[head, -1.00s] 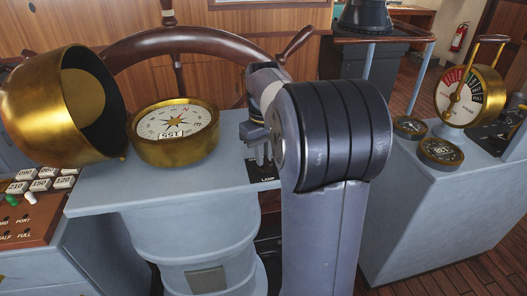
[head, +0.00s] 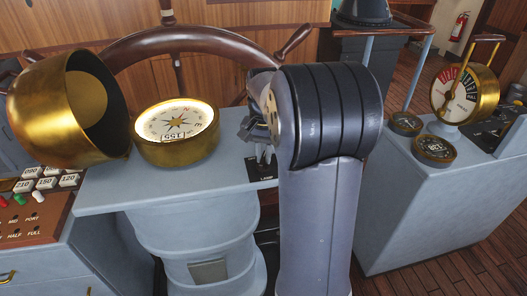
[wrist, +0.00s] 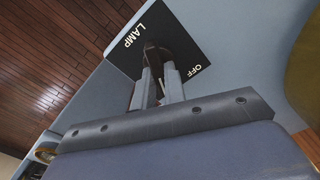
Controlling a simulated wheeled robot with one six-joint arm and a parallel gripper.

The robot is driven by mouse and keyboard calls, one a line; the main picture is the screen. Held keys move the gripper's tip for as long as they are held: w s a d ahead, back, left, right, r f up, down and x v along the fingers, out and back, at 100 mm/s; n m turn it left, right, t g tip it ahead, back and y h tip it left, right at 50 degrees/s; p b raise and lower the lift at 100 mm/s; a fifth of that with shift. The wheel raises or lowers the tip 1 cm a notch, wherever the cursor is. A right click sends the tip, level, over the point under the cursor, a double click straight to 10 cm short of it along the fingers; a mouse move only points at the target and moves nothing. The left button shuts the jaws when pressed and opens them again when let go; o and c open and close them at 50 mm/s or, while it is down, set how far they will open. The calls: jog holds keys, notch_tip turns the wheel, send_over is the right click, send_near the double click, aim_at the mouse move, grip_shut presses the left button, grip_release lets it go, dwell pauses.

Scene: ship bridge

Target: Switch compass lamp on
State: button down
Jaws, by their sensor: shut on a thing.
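The compass (head: 176,132) is a round brass bowl on the grey pedestal top, and its dial is brightly lit. A brass hood (head: 60,122) is tilted open to its left. The lamp switch plate (head: 258,179) is black and sits right of the compass. In the wrist view the plate (wrist: 186,28) shows the words LAMP and OFF. My gripper (head: 264,154) is at the switch, with its fingers pointing down. In the wrist view my gripper (wrist: 158,82) is shut on the dark switch lever (wrist: 155,52), which is partly hidden between the fingers.
A wooden wheel (head: 180,42) stands behind the compass. A panel with numbered buttons (head: 45,182) is at the left. A grey console at the right carries a brass telegraph (head: 470,92) and two round gauges (head: 434,150). Wooden floor lies between the consoles.

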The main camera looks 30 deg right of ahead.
aim_at(264, 156)
jog(key=shift+m, duration=0.5)
jog(key=c, duration=1.5)
grip_release()
jog(key=shift+o, duration=0.2)
notch_tip(264, 156, up, 11)
jog(key=shift+f, duration=0.1)
notch_tip(264, 156, down, 11)
